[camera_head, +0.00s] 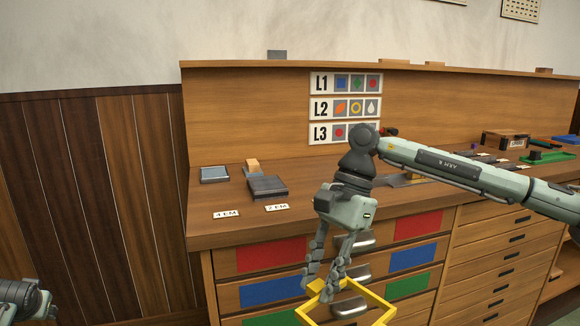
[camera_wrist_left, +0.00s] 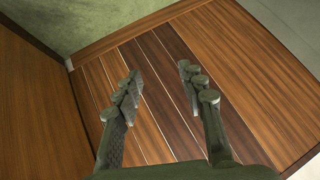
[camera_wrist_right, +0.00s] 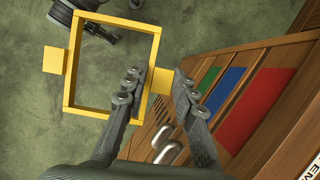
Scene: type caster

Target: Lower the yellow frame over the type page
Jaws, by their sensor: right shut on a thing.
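The yellow frame (camera_head: 375,301) hangs in front of the cabinet, below the counter's front edge, partly cut off by the bottom of the head view. My right gripper (camera_head: 325,288) is shut on a tab of it. In the right wrist view the frame (camera_wrist_right: 67,85) is an open rectangle with a flat tab on each of two opposite sides; one tab sits between the fingers of my right gripper (camera_wrist_right: 158,78). My left gripper (camera_wrist_left: 160,72) is open and empty, facing wood panelling. I cannot make out the type page; my right arm covers part of the counter.
A green tray (camera_head: 546,157) and a wooden box (camera_head: 504,139) stand at the right. Drawers with protruding handles (camera_head: 350,307) are close behind the frame.

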